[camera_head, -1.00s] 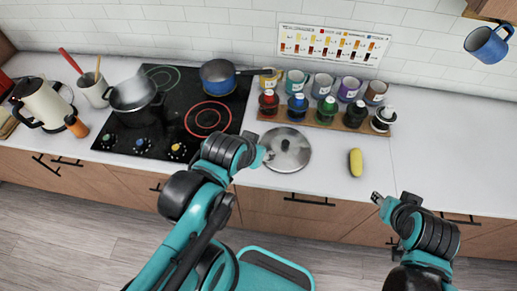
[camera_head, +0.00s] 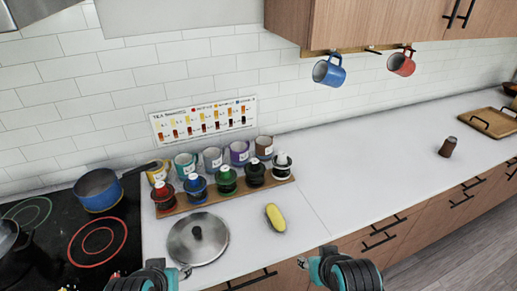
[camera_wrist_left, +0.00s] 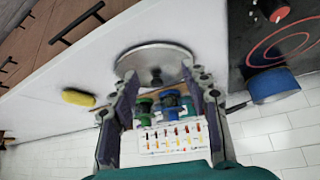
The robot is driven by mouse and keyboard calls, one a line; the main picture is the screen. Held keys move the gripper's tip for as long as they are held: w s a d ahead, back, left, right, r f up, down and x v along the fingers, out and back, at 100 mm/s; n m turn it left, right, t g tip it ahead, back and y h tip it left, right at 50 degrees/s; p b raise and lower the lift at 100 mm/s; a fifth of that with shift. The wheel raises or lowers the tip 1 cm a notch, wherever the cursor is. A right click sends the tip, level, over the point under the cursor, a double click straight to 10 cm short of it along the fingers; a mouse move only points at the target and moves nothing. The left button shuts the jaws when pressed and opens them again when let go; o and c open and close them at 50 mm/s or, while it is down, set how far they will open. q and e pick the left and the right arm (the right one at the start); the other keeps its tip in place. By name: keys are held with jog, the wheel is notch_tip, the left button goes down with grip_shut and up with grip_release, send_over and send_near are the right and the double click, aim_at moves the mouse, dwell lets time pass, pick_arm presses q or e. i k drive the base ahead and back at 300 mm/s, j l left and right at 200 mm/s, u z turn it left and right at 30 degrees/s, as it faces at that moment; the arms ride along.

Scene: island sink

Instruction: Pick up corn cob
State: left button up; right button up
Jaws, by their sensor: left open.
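The yellow corn cob (camera_head: 275,218) lies on the white counter, right of the round steel lid (camera_head: 197,240). In the left wrist view the cob (camera_wrist_left: 78,97) lies left of the fingers, near the counter edge. My left gripper (camera_head: 184,272) shows at the bottom edge, by the front of the lid and left of the cob. In the left wrist view its fingers (camera_wrist_left: 163,78) are apart with nothing held, the lid beyond them. My right gripper (camera_head: 303,262) is at the bottom, below and right of the cob, not touching it; its jaws are too small to judge.
A wooden rack (camera_head: 225,194) of colored jars, with several mugs behind it, stands behind the lid and cob. The cooktop (camera_head: 60,228) with a blue pot (camera_head: 98,190) is at left. A brown shaker (camera_head: 447,147) stands at right.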

aim_at(278, 221)
jog(key=i+l, duration=0.15)
jog(key=l, duration=0.25)
jog(key=i+l, duration=0.1)
jog(key=l, duration=0.3)
jog(key=i+l, duration=0.15)
jog(key=l, duration=0.3)
